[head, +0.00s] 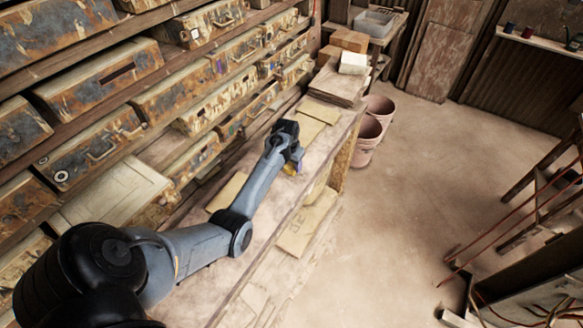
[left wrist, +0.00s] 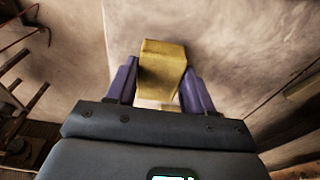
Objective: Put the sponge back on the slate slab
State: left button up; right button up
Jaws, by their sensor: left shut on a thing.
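The sponge (left wrist: 162,68) is a yellow block, held between the two purple fingers of my left gripper (left wrist: 160,88) in the left wrist view. In the head view my left gripper (head: 291,166) is over the long bench, with a small bit of yellow showing under it. The gripper hides most of the sponge there. I cannot tell from these views whether the sponge touches the bench top. I cannot make out the slate slab for certain. My right gripper is not in view.
The dusty bench (head: 262,245) runs along shelves of worn cases (head: 166,95). Cardboard pieces (head: 306,222) lie on and beside it. Two pinkish buckets (head: 367,131) stand on the floor past its far end. A stack of boards (head: 337,84) with a pale block (head: 354,63) is at the far end.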

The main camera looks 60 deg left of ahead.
pick_arm(q)
jog(key=shift+f, duration=1.1)
jog(key=shift+f, duration=0.2)
jog(key=o, duration=1)
jog(key=shift+r, duration=0.2)
